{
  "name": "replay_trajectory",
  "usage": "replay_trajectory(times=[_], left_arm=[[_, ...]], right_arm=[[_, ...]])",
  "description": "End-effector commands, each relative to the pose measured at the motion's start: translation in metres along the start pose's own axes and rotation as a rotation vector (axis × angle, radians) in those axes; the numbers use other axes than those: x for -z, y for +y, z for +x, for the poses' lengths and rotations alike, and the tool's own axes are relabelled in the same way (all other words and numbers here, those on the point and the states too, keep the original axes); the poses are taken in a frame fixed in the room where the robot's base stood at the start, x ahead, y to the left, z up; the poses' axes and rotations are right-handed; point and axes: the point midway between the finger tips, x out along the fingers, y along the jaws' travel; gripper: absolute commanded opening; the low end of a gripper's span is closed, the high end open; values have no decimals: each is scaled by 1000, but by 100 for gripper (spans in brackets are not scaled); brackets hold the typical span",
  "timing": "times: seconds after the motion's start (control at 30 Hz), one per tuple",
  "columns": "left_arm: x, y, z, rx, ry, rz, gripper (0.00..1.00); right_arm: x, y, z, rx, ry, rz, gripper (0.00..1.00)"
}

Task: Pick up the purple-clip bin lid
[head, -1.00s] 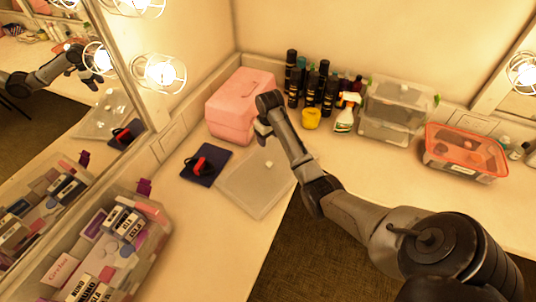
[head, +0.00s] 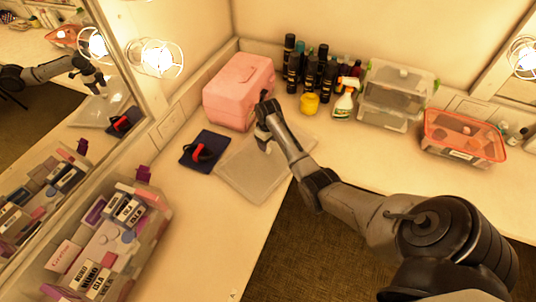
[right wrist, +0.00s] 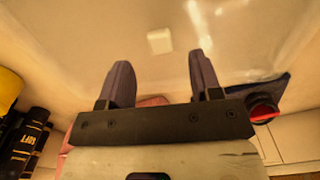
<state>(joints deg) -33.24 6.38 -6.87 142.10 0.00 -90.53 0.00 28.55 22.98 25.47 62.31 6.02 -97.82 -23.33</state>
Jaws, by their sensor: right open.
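The bin lid (head: 248,180) is a flat, translucent pale panel lying on the counter, beside the pink case and the dark blue cloth. In the right wrist view the lid (right wrist: 80,30) fills the upper part, with a small whitish square knob (right wrist: 160,41) on it. The bin with purple clips (head: 142,215) stands uncovered at the lower left. My right gripper (head: 263,140) is over the lid's far part. In the right wrist view its two dark fingers (right wrist: 161,64) are apart with nothing between them, pointing toward the knob. My left gripper is not in view.
A pink case (head: 238,92) stands just behind the lid. A dark blue cloth (head: 204,151) with a black-and-red item lies left of it. Bottles (head: 310,75), a spray bottle (head: 345,98), clear bins (head: 395,95) and an orange-rimmed bin (head: 462,137) line the back. A mirror is at left.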

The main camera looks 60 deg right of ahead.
Motion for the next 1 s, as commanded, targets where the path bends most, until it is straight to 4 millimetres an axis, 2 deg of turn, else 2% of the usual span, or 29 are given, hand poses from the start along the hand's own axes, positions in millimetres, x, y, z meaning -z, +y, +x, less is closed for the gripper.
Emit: replay_trajectory(times=[0.3,0.67,1.0], left_arm=[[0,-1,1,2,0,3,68],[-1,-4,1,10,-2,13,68],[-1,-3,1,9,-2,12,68]], right_arm=[[-1,-1,40,2,-2,0,58],[-1,-1,47,1,-1,0,58],[-1,-1,47,1,-1,0,28]])
